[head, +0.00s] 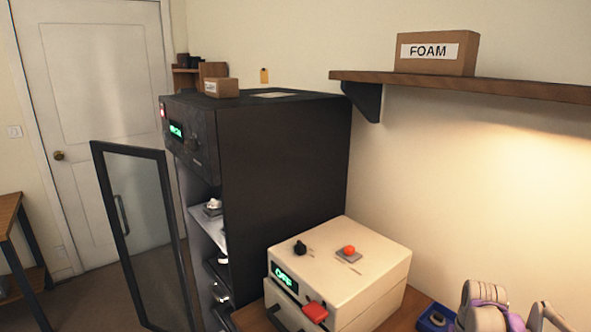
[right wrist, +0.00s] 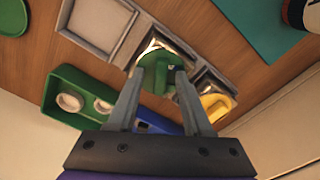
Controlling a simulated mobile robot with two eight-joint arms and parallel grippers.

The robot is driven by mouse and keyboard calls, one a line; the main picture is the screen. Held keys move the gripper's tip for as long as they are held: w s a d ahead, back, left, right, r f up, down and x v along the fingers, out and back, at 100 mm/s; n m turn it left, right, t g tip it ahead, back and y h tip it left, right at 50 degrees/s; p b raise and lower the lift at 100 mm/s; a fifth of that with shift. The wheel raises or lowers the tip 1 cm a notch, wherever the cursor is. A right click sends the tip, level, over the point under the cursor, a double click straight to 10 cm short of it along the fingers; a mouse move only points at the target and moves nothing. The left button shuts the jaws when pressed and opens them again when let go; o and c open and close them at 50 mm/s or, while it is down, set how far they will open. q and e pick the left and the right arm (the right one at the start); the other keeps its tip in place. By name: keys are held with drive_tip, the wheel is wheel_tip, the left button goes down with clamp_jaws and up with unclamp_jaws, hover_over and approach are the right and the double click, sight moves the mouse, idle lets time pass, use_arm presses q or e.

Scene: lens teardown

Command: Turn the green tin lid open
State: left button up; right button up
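In the right wrist view, the green lid (right wrist: 158,76) is on a silvery square tin (right wrist: 152,45) set in a grey holder. My right gripper (right wrist: 160,70) reaches down to it, with one fingertip on each side of the raised green part. I cannot tell whether both fingers press on it or a small gap is left. A yellow lid (right wrist: 216,106) on a similar tin sits just right of it. In the head view, parts of my right arm show at the lower right, but its gripper does not. My left gripper is in no view.
In the right wrist view, a green tray (right wrist: 62,82) with white round parts, a grey square tray (right wrist: 82,27) and a teal mat (right wrist: 255,30) lie around. In the head view, a cream box (head: 365,262) and a dark cabinet (head: 285,160) with its glass door open stand left of my arm.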

drive_tip(key=n, duration=0.2)
drive_tip(key=f+n, duration=0.1)
drive_tip(key=n, duration=0.3)
drive_tip(key=shift+s+a+f, duration=0.15)
drive_tip(key=shift+a+f, duration=0.05)
drive_tip(key=shift+a, duration=0.15)
drive_tip(key=shift+n, duration=0.4)
drive_tip(key=n, duration=0.5)
drive_tip(key=shift+n, duration=0.3)
drive_tip(key=o, duration=0.4)
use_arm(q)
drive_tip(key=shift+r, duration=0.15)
use_arm(e)
drive_tip(key=shift+r, duration=0.15)
drive_tip(key=shift+d+r+p, duration=0.1)
drive_tip(key=shift+r+p, duration=0.5)
drive_tip(key=shift+p, duration=0.1)
use_arm(q)
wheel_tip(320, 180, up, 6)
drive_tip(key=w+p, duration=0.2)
drive_tip(key=p, duration=0.1)
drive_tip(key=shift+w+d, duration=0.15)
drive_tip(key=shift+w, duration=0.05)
use_arm(e)
drive_tip(key=shift+w+d+r, duration=0.15)
drive_tip(key=shift+r, duration=1.55)
drive_tip(key=shift+w+d+r, duration=0.1)
drive_tip(key=shift+w+r, duration=0.05)
drive_tip(key=shift+r, duration=1.5)
